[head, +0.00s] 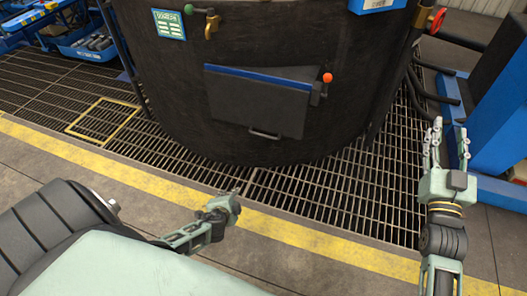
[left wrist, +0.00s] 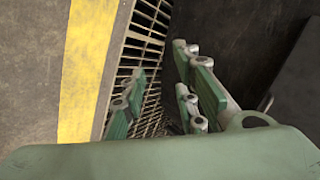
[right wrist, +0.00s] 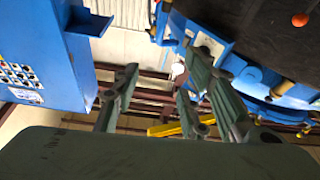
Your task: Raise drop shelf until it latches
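The drop shelf (head: 258,100) is a dark panel with a blue top edge, hanging folded down against the round black furnace (head: 160,75). It has a bar handle (head: 264,134) at its lower edge and an orange knob (head: 327,77) by its upper right corner. My left gripper (head: 236,193) is below the shelf and apart from it; its fingers are spread and empty in the left wrist view (left wrist: 162,78). My right gripper (head: 450,135) stands to the right of the furnace, fingers up, open and empty; it also shows in the right wrist view (right wrist: 162,75).
Floor grating (head: 340,190) with a yellow border stripe (head: 300,233) lies in front of the furnace. A blue machine (head: 500,115) stands close to the right gripper. A red valve wheel (head: 437,20) is at upper right. Blue bins (head: 90,45) are at upper left.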

